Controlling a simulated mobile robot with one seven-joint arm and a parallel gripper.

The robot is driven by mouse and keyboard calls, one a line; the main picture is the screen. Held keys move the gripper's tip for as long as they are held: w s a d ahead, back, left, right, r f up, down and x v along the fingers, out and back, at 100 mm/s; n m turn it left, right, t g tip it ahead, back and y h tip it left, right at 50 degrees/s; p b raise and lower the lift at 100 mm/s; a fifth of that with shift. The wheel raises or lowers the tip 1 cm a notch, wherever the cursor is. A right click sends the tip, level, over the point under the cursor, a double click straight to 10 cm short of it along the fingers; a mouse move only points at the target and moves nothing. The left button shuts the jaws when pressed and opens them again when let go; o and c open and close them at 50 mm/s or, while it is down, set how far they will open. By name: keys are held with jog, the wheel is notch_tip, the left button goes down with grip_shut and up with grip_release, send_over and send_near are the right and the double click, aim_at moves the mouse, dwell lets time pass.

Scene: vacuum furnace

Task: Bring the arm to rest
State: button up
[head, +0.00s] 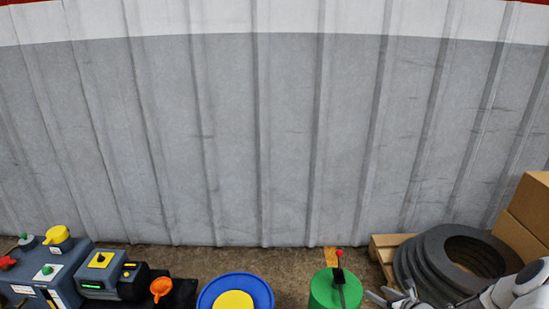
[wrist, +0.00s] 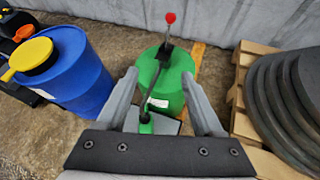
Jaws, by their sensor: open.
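My gripper (wrist: 159,75) is open in the wrist view, its two grey fingers spread apart with nothing held between them. In the head view my gripper (head: 393,297) shows at the bottom right edge, with my white arm entering from the right. Beyond the fingers stands a green cylinder (wrist: 174,78) with a black lever topped by a red knob (wrist: 170,18). In the head view the green cylinder (head: 324,291) is just left of the gripper. I cannot tell how far the fingers are from it.
A blue drum (wrist: 79,80) with a yellow top stands left of the gripper. Stacked dark rings (head: 425,265) lie on a wooden pallet (head: 383,245) at right, beside cardboard boxes (head: 530,205). Grey equipment (head: 45,275) stands far left. A corrugated wall (head: 290,140) closes the back.

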jog(key=s+a+r+n+g+y, duration=0.1)
jog(key=s+a+r+n+g, duration=0.1)
jog(key=a+r+n, duration=0.65)
jog(key=s+a+r+n+g+y, duration=0.1)
jog(key=s+a+r+n+g, duration=0.3)
jog(key=r, duration=0.7)
jog(key=s+a+r+n+g+y, duration=0.1)
jog(key=a+r+n, duration=0.7)
jog(key=r, duration=0.2)
jog(key=s+a+r+n+g+h, duration=0.1)
jog(key=s+a+r+n+h, duration=0.3)
jog(key=s+r+n, duration=0.65)
jog(key=s+d+r+n+t+h, duration=0.1)
jog(key=s+d+r+h, duration=0.1)
jog(key=s, duration=0.5)
jog(key=s+d+r+n+t+h, duration=0.1)
jog(key=s+d, duration=0.1)
jog(key=s, duration=0.4)
notch_tip(320, 180, up, 16)
jog(key=p, duration=1.5)
jog(key=shift+s+d+f, duration=0.2)
jog(key=shift+s+f, duration=0.05)
jog(key=shift+s, duration=0.1)
jog(key=shift+d, duration=0.1)
